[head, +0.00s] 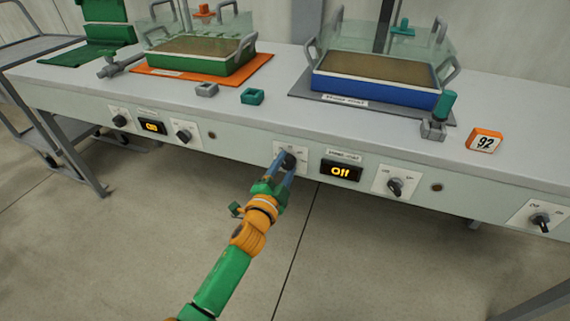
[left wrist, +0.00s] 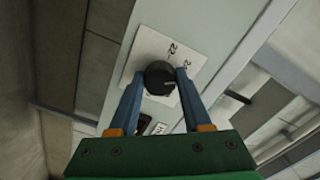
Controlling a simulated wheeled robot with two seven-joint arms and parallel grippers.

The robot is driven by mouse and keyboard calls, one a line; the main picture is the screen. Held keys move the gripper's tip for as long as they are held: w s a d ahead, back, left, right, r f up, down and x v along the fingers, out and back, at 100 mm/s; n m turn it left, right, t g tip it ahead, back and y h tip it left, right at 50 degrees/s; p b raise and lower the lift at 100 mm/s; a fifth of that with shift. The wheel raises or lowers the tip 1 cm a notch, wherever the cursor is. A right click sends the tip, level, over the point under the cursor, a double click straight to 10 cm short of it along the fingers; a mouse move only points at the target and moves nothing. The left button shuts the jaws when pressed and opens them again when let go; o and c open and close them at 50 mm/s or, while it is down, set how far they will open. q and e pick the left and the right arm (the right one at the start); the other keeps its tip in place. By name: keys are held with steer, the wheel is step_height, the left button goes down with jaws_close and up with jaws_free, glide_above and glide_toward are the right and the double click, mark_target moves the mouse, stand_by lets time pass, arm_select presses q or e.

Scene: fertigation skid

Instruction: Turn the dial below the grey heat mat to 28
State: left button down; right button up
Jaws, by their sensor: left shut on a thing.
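The grey heat mat (head: 298,83) lies on the bench under a blue tray (head: 380,92). Below it on the bench front is a display (head: 341,171) reading "Off". A dark round dial (head: 290,161) on a white plate is left of this display. My left gripper (head: 286,165) is shut on that dial, one blue finger on each side. A second dial (head: 395,187) is right of the display, untouched. My right gripper is out of view.
An orange mat (head: 150,70) with a green tray stands to the left, with its own display (head: 151,127) and dials below. Another dial (head: 541,221) is at far right. An orange block marked 92 (head: 484,140) stands on the bench. The floor in front is clear.

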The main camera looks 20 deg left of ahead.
arm_select(q)
steer(key=m, duration=0.3)
steer(key=shift+m, duration=0.4)
steer(key=m+p, duration=0.1)
steer(key=m, duration=0.3)
steer(key=shift+m, duration=0.3)
steer(key=m, duration=0.3)
steer(key=shift+m+p, duration=0.4)
steer(key=shift+m, duration=1.3)
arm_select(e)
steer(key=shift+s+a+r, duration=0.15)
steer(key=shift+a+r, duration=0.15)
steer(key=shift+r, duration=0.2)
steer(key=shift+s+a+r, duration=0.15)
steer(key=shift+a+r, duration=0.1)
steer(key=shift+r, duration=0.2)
arm_select(q)
steer(key=shift+c, duration=1.7)
jaws_free()
steer(key=shift+r, duration=0.1)
